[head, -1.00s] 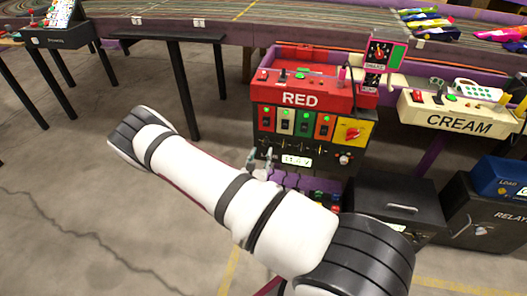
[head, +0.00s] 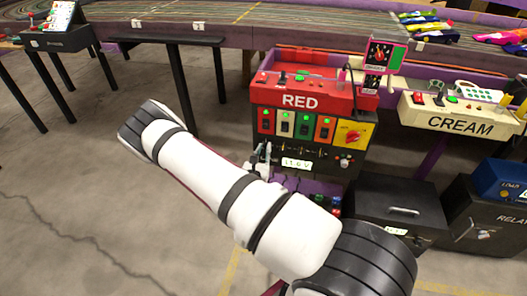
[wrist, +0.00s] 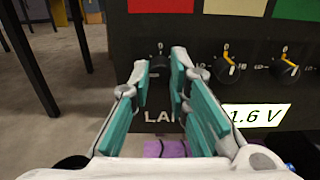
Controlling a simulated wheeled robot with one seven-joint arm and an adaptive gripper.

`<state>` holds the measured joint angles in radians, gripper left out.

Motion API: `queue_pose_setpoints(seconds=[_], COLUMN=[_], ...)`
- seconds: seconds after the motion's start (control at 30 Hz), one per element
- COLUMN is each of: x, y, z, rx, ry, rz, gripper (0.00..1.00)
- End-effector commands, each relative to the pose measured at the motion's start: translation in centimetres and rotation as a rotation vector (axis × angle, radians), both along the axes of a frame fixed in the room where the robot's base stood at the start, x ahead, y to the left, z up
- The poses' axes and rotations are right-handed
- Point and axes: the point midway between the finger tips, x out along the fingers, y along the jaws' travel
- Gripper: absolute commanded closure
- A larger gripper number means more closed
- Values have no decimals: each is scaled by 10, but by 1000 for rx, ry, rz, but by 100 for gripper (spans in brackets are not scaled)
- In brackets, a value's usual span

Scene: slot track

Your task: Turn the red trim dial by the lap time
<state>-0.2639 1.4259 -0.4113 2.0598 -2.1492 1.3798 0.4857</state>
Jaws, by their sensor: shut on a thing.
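The RED station's black lower panel (head: 325,160) carries a row of small dark dials. In the wrist view, my gripper (wrist: 162,82) is at the leftmost dial (wrist: 160,56), its teal-padded fingers closed around it. Most of this dial and its pointer are hidden between the fingers. Two dials to its right, the middle one (wrist: 228,68) and the right one (wrist: 287,70), show orange pointers. Below the gripped dial is a label starting "LA" (wrist: 158,116), partly covered. A white display (wrist: 255,115) right of the gripper ends in "1.6 V". In the head view my gripper (head: 262,158) is small.
Above the dials are several coloured switch plates (head: 295,124) and a yellow plate with a red rotary switch (head: 352,133). The CREAM station (head: 460,122) stands to the right. A dark box (head: 400,205) stands lower right. Open floor lies to the left.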

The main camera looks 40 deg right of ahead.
Motion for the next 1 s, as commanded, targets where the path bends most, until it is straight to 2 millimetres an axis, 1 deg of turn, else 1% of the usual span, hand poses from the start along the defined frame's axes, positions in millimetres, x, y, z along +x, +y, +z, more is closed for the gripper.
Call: queue_pose_setpoints(seconds=[0.17,0.37,0.57,1.0], x=[-1,-1,-2,-2], y=[0,-1,-1,-1], z=[0,1,2,2], rx=[11,60,155,411], ry=[-14,-77,-196,-525], rz=[-1,-2,-3,-4], gripper=[100,100,100,100])
